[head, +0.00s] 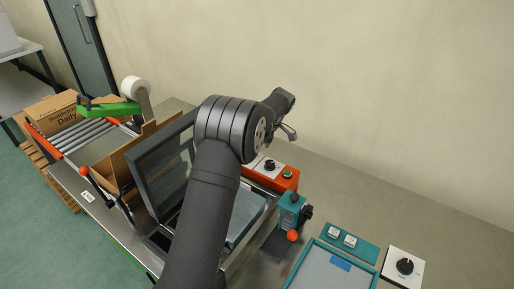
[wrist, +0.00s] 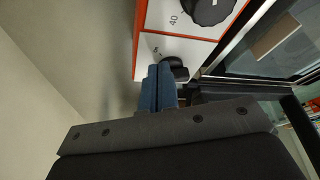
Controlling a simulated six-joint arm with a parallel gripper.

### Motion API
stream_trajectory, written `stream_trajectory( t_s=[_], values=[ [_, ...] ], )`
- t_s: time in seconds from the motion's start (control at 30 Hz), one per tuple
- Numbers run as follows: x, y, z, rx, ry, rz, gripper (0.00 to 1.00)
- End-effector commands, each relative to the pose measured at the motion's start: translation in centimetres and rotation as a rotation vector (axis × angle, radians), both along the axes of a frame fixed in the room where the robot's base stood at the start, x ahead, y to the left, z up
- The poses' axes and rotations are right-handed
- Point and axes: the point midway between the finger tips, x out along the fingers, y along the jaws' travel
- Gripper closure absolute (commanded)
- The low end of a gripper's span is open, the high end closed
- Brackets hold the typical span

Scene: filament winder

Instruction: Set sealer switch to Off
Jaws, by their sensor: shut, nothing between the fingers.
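A smaller black knob (wrist: 174,66), apparently the sealer switch, sits on a separate white panel beside a small mark I cannot read. Which way it points is hidden. My gripper (wrist: 159,68) is shut and empty, its blue fingertips right beside this knob; I cannot tell whether they touch. My gripper also shows in the head view (head: 291,133).
The raised lid (head: 160,170) of the machine stands left of my arm. A teal device (head: 290,210) with a red ball knob, a teal tray (head: 330,270) and a white dial box (head: 403,266) are at right.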

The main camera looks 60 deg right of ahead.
Motion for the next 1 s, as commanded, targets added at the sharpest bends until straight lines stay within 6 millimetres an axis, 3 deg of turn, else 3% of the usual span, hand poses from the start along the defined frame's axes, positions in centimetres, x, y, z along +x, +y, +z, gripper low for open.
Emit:
stream_trajectory(
  t_s=[1.0],
  values=[
    [0.39, -0.27, -0.03, 0.0, -0.001, 0.133, 1.0]
  ],
)
